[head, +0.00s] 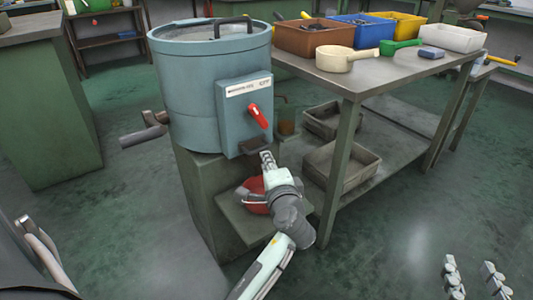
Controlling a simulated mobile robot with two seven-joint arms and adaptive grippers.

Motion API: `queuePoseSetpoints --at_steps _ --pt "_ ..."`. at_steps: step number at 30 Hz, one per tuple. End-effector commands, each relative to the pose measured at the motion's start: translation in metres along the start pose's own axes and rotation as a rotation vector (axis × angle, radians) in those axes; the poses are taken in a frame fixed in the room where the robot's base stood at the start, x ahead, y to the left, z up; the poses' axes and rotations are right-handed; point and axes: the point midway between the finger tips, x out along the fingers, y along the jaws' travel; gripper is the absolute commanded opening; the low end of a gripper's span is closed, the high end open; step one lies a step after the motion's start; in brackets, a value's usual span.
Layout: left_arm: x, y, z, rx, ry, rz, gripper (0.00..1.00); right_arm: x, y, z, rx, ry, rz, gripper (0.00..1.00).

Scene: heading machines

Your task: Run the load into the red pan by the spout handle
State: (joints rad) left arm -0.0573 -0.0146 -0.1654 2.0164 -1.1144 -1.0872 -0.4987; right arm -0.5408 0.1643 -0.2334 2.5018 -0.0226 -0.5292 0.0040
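The blue-grey drum machine (208,95) stands on a green-grey base. The red pan (251,196) sits on the low shelf under the spout, partly hidden by my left arm. My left gripper (266,157) is at the right end of the dark handle, touching or very close; whether its fingers are closed on it cannot be told. My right gripper (473,272) shows at the lower right, fingers spread and empty, far from the machine. The load inside the drum is hidden.
A green cabinet (48,110) stands left.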

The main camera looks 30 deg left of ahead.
Motion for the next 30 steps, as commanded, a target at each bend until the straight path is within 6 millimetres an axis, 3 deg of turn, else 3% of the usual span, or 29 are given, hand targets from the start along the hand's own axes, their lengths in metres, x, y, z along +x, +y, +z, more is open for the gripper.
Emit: queuePoseSetpoints --at_steps 15,25,30 --pt "0.070 -0.001 0.001 0.003 -0.003 -0.003 0.19 -0.001 -0.012 -0.029 0.019 0.139 -0.025 0.40" --pt "0.075 -0.001 0.001 0.001 -0.002 -0.001 0.19 -0.001 -0.013 -0.032 0.021 0.152 -0.028 0.40" --pt "0.075 -0.001 0.001 0.001 -0.002 -0.001 0.00 -0.001 -0.013 -0.032 0.021 0.152 -0.028 0.40"
